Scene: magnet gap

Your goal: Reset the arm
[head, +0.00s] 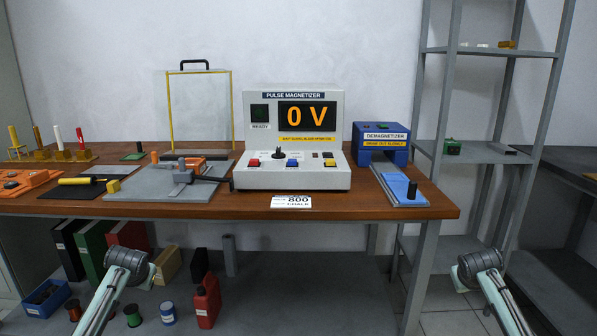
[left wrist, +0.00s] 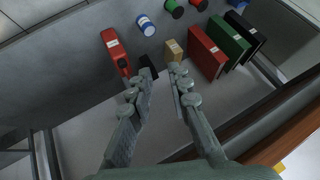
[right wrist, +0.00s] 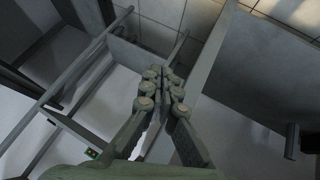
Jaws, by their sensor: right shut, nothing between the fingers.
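My left arm comes in from the lower left of the head view, its wrist (head: 128,262) in front of the bench and below the tabletop. In the left wrist view my left gripper (left wrist: 161,72) is open and empty, its two fingers apart above the floor-level shelf items. My right arm comes in from the lower right, its wrist (head: 480,264) to the right of the bench. In the right wrist view my right gripper (right wrist: 165,76) is shut with its fingertips together and nothing between them. Both grippers are apart from everything. The fingers are hard to see in the head view.
The wooden bench (head: 250,211) carries a pulse magnetizer (head: 333,178) reading 0 V, a blue demagnetizer (head: 381,130) and a grey plate (head: 130,196) with a fixture. A grey shelf rack (head: 478,152) stands right. Below are binders (head: 92,247) and a red can (head: 207,301).

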